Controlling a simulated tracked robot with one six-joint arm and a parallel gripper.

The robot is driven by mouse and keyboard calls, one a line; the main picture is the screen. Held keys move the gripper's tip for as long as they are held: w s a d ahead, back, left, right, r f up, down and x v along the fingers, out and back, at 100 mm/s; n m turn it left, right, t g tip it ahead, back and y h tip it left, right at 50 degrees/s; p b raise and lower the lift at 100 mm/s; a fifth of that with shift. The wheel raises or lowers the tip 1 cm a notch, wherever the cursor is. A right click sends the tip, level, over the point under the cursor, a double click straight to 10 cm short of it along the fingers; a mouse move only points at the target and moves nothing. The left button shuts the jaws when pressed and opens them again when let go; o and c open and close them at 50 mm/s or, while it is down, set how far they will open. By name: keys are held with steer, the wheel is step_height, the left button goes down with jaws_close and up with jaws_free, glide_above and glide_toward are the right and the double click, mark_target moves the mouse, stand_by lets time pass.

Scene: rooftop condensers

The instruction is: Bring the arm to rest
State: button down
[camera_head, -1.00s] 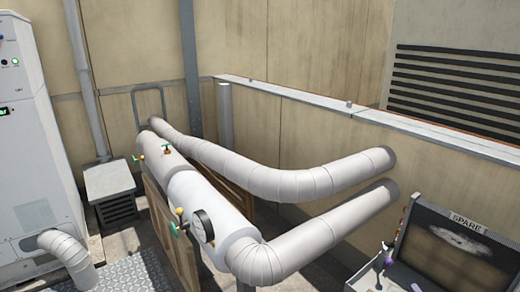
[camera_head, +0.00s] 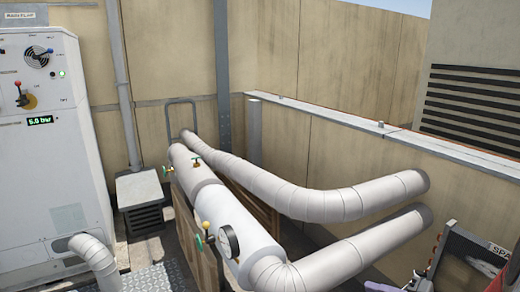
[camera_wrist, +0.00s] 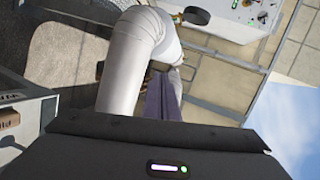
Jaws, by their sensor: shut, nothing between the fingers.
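My gripper (camera_wrist: 162,97) shows in the wrist view as purplish fingers, shut and empty, rising beyond a dark housing (camera_wrist: 150,150) with a small lit strip. The fingers appear in front of or beside a thick pale pipe (camera_wrist: 130,60); I cannot tell the gap.
In the head view, lagged pipes (camera_head: 340,204) cross the middle, with a gauge (camera_head: 228,241) and valves. A white cabinet (camera_head: 50,140) reading 5.0 bar stands left. A grey box (camera_head: 140,188) sits behind. A dark spare-parts panel (camera_head: 470,262) is lower right.

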steer(key=s+a+r+n+g+h, duration=0.1)
steer(key=s+a+r+n+g, duration=0.25)
steer(key=s+a, duration=0.4)
steer(key=s+a+r+n+g+h, duration=0.2)
steer(key=s+a+r+g, duration=0.25)
steer(key=a, duration=0.55)
steer(key=s+r+n+t+h, duration=0.2)
steer(key=s+r+h, duration=0.4)
steer(key=s, duration=0.3)
steer(key=shift+s+a+n+t+h, duration=0.2)
steer(key=shift+s+n+t+h, duration=0.1)
steer(key=shift+n+t, duration=0.15)
steer(key=shift+s+r, duration=0.1)
